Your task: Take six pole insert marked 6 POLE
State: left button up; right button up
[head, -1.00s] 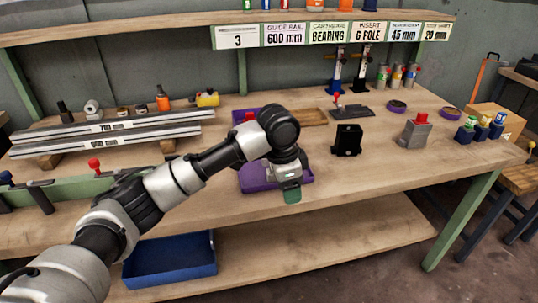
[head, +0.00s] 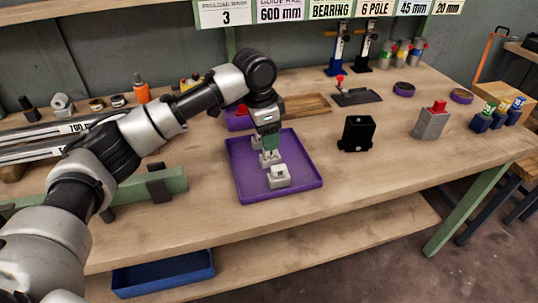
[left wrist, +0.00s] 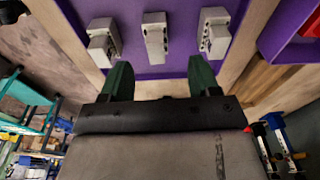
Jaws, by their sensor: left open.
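Three grey metal blocks stand in a purple tray (head: 240,190). The near block (head: 279,177) and the middle block (head: 270,158) show in the head view, with the far one mostly behind my gripper. The left wrist view shows all three in a row: a left block (left wrist: 102,42), a middle block (left wrist: 155,38) and a right block (left wrist: 214,36). No 6 POLE marking is readable on them. My left gripper (left wrist: 161,74) is open and empty, its green fingers either side of the middle block's line; it also shows over the tray in the head view (head: 269,143). My right gripper is out of view.
A sign reading 6 POLE (head: 375,9) hangs above the bench. A black block (head: 357,134) and a grey block with a red top (head: 431,120) stand right of the tray. A wooden tray (head: 305,106) lies behind. The bench's front right is clear.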

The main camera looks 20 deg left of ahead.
aim_at(271, 155)
pick_arm(q)
jog(key=f, duration=0.4)
jog(key=d+f, duration=0.1)
jog(key=f, duration=0.2)
jog(key=shift+w+b, duration=0.1)
jog(key=shift+b, duration=0.3)
jog(key=c, duration=1)
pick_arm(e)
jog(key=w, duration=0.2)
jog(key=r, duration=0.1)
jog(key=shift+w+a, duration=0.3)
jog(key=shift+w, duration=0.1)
pick_arm(q)
jog(key=shift+r, duration=0.15)
